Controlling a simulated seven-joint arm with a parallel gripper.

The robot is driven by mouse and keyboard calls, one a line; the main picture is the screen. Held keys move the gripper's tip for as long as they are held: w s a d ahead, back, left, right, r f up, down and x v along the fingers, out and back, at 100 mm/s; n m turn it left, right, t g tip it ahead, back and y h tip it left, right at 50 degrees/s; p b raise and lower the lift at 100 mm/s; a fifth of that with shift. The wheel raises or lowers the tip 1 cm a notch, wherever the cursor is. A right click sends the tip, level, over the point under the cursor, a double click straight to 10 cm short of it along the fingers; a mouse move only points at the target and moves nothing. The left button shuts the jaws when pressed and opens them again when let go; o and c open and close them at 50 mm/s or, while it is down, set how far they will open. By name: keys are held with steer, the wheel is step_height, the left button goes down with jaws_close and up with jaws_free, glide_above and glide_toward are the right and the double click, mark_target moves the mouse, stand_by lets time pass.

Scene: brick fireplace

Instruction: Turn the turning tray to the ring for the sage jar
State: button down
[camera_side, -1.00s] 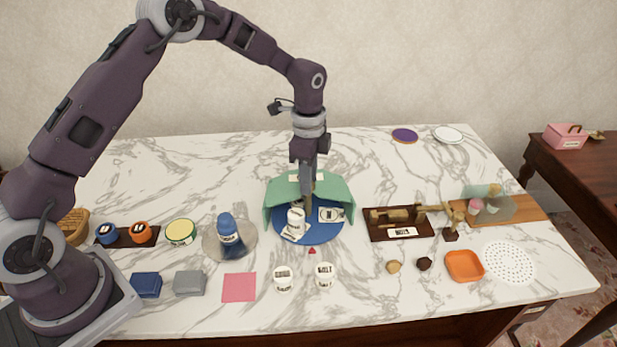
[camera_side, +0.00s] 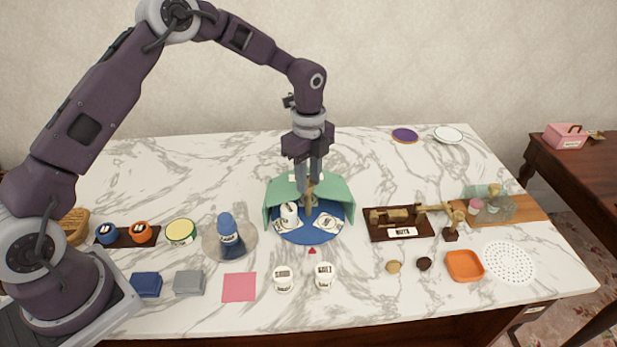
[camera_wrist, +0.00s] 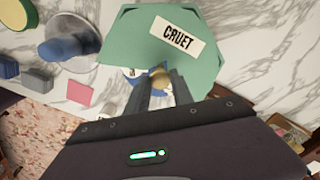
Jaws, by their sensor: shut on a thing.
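The turning tray (camera_side: 306,236) is a blue disc partly under a green hood (camera_side: 341,203). A white jar (camera_side: 289,214) stands on its left part. White label cards lie at the tray's left front (camera_side: 281,226) and right (camera_side: 327,222); their words are too small to read. My gripper (camera_side: 308,196) reaches down at the hood and is shut on the tray's brass post (camera_side: 308,208). The wrist view shows the post's round top (camera_wrist: 160,77) between my fingers. The hood hides the tray's back. I cannot tell which ring is for sage.
A small red marker (camera_side: 312,250) lies in front of the tray. Two white lidded jars (camera_side: 283,279) (camera_side: 325,276) stand nearer the front edge. A blue bottle (camera_side: 227,230) on a grey disc is left; a brown stand (camera_side: 400,224) is right.

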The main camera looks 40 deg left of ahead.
steer(key=shift+r+m, duration=0.1)
steer(key=shift+m, duration=5.5)
steer(key=c, duration=1.1)
jaws_free()
step_height(320, 180, up, 7)
steer(key=shift+r, duration=0.1)
